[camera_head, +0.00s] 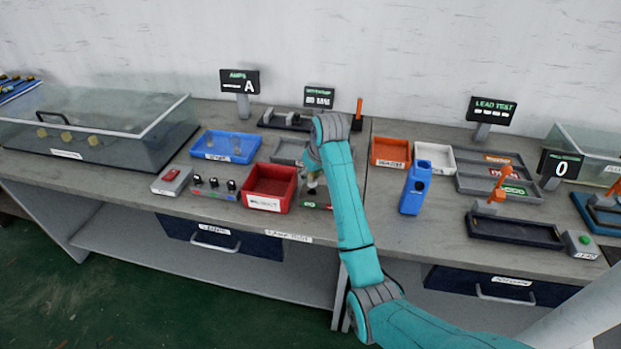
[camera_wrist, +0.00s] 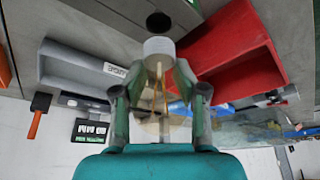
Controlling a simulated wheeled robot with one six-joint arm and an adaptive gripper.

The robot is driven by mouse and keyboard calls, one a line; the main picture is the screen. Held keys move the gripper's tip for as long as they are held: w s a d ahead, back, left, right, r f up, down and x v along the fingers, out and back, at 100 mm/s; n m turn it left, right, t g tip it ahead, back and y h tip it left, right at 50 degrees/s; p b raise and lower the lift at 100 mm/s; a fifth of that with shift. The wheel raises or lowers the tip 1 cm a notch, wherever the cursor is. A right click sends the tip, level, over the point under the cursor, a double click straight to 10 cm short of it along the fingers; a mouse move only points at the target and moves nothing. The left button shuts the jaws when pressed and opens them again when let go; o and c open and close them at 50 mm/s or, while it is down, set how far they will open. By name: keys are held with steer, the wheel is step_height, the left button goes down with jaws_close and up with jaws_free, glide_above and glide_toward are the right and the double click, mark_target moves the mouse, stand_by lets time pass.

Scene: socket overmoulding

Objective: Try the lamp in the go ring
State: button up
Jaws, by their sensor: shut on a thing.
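My gripper (camera_wrist: 158,90) is shut on a lamp (camera_wrist: 157,47), with a finger on each side of it. The lamp has a pale cylindrical cap pointing away from the wrist and a clear glass bulb with thin, copper-coloured wires inside. Just beyond the cap is a dark round opening (camera_wrist: 158,21), which may be the go ring; a gap shows between them in the wrist view. In the head view my gripper (camera_head: 313,184) is low over the bench, right of the red bin (camera_head: 269,203). A green-marked plate (camera_head: 316,206) lies below it. The lamp is too small there to make out.
The red bin (camera_wrist: 235,62) and a grey tray (camera_wrist: 75,69) flank my gripper closely. A blue tray (camera_head: 226,158) with clear lamps and several small dark-topped pieces (camera_head: 214,183) lie left.

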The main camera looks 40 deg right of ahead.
steer(key=shift+r, duration=2)
steer(key=shift+w+a, duration=0.1)
